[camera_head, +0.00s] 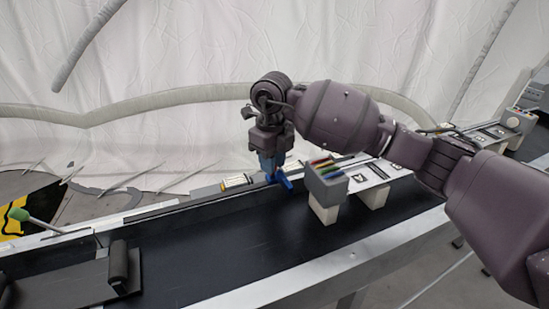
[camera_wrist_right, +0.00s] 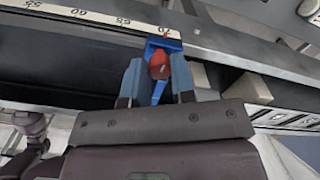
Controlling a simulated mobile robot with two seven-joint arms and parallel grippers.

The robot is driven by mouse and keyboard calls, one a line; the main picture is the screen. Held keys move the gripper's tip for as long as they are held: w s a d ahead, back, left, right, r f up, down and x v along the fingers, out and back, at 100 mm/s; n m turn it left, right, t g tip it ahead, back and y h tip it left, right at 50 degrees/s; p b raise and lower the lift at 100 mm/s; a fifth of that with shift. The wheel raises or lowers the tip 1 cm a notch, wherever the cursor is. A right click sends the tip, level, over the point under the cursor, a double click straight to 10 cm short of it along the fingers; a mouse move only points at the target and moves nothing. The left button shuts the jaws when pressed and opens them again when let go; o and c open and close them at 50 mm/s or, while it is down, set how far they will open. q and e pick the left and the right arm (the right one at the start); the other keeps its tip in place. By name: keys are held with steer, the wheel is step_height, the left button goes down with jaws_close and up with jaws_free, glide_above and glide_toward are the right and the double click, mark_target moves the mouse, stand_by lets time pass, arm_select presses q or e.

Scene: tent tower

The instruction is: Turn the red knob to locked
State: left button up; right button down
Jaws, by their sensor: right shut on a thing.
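The red knob (camera_wrist_right: 159,66) shows in the right wrist view, on a blue bracket (camera_wrist_right: 165,44) at the rail's edge. My right gripper (camera_wrist_right: 157,76) has its two blue-grey fingers on either side of the knob and is shut on it. In the head view my right gripper (camera_head: 270,168) points down at the far edge of the dark bed, and the blue bracket (camera_head: 284,180) sticks out beside its tips. The knob itself is hidden there behind the fingers. I cannot read which setting the knob is at. My left gripper is in neither view.
A grey block with coloured strips (camera_head: 326,184) stands on pale blocks just right of my right gripper. A numbered scale (camera_wrist_right: 95,16) runs along the rail. The middle of the bed (camera_head: 215,240) is clear.

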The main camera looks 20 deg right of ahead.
steer(key=shift+r+m, duration=0.4)
steer(key=shift+f+m+p, duration=0.3)
steer(key=shift+f, duration=0.1)
steer(key=c, duration=0.9)
jaws_free()
steer(key=shift+c, duration=0.2)
